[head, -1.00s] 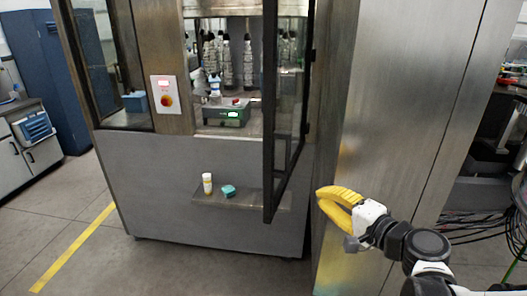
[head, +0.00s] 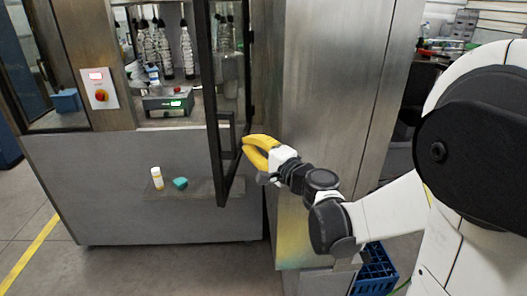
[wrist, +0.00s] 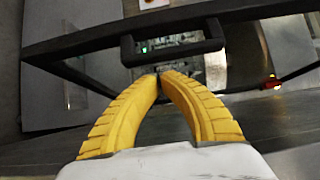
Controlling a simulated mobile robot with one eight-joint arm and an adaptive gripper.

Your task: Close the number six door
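A glass door with a black frame (head: 207,80) stands swung open from the machine, seen nearly edge-on in the head view. No number is legible on it. Its black bar handle (head: 226,135) faces my gripper and also crosses the upper middle of the wrist view (wrist: 172,50). My gripper (head: 246,146) has yellow fingers and is just right of the door, near handle height. In the wrist view its fingertips (wrist: 160,76) come together just below the handle, with nothing seen between them. I cannot tell whether they touch the door.
The machine opening holds a green-lit scale (head: 168,100) and hanging bottles. A small shelf below bears a white bottle (head: 157,178) and a teal item (head: 180,183). A red button panel (head: 99,89) is left. A steel cabinet (head: 320,100) stands behind my arm.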

